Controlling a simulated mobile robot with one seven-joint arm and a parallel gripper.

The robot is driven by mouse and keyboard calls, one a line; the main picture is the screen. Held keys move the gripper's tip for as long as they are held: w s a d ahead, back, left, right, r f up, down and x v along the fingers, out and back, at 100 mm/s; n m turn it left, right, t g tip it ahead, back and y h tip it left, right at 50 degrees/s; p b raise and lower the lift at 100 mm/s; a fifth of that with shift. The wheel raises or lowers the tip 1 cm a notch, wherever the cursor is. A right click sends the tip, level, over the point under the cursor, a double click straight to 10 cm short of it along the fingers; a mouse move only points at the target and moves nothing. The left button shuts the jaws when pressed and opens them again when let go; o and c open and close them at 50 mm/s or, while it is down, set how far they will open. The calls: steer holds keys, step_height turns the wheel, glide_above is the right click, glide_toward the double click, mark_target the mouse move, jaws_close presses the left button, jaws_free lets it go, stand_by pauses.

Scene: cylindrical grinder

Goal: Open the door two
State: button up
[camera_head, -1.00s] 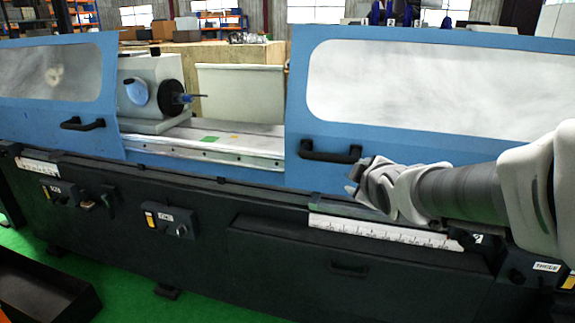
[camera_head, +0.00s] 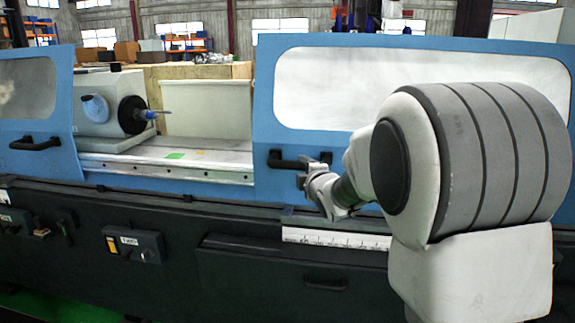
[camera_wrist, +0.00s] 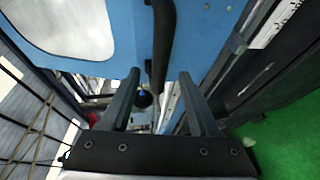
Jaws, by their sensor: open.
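The grinder has two blue doors with windows, a left door (camera_head: 42,170) and a right door (camera_head: 262,110), with an open gap between them. I cannot tell which is door two. The right door has a black bar handle (camera_head: 288,162) near its left edge. My gripper (camera_head: 312,172) is open and close to the right end of this handle. In the wrist view, the handle (camera_wrist: 163,45) lies ahead between the two fingers of my gripper (camera_wrist: 158,75). Contact is not clear. The left door has its own black handle (camera_head: 35,144).
The gap shows a white headstock (camera_head: 98,105) with a dark chuck and the machine bed (camera_head: 190,150). The dark lower body carries a control box (camera_head: 133,244) and a white scale strip (camera_head: 335,239). Green floor (camera_wrist: 285,140) shows at the right in the wrist view.

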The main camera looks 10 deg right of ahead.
steer(key=w+f, duration=0.1)
steer(key=w, duration=0.8)
steer(key=shift+a+f, duration=0.35)
steer(key=shift+c, duration=0.4)
jaws_close()
stand_by(0.6)
